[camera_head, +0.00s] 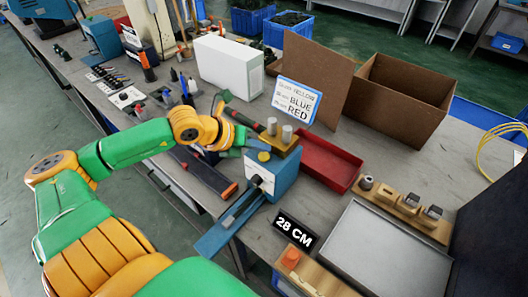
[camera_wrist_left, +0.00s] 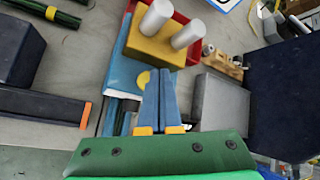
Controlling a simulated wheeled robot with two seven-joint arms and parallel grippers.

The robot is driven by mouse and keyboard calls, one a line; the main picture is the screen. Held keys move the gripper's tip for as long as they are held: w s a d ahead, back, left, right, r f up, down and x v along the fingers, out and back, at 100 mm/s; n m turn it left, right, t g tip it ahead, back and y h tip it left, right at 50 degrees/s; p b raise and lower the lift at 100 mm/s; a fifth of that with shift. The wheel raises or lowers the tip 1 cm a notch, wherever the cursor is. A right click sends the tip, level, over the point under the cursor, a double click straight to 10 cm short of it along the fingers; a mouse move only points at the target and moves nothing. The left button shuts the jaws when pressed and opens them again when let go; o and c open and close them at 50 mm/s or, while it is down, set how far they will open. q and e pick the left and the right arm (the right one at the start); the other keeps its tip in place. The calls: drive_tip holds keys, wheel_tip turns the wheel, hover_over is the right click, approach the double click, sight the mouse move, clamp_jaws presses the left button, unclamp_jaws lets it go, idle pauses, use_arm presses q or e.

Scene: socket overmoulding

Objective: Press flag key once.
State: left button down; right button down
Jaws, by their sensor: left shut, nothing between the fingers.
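A blue box-shaped machine (camera_head: 283,174) stands on the bench with a round yellow button (camera_head: 263,156) on its top. The yellow button also shows in the left wrist view (camera_wrist_left: 143,79). I cannot tell for sure which part is the flag key. My left gripper (camera_head: 243,142) is beside and above the blue machine. In the left wrist view its two blue fingers (camera_wrist_left: 161,74) are together and empty, with the tips just right of the yellow button. Whether they touch anything is unclear. My right gripper is in neither view.
A yellow block with two grey cylinders (camera_head: 286,134) stands behind the button, close to the left fingers. A red tray (camera_head: 330,163), a grey plate (camera_head: 375,252) and a "28 CM" sign (camera_head: 296,231) lie to the right. An orange knob (camera_head: 290,258) sits at the front edge.

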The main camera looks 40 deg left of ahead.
sight(261, 158)
use_arm(q)
wheel_tip(261, 158, up, 5)
drive_tip(key=p, duration=0.4)
drive_tip(key=shift+r, duration=0.1)
idle(0.5)
idle(0.3)
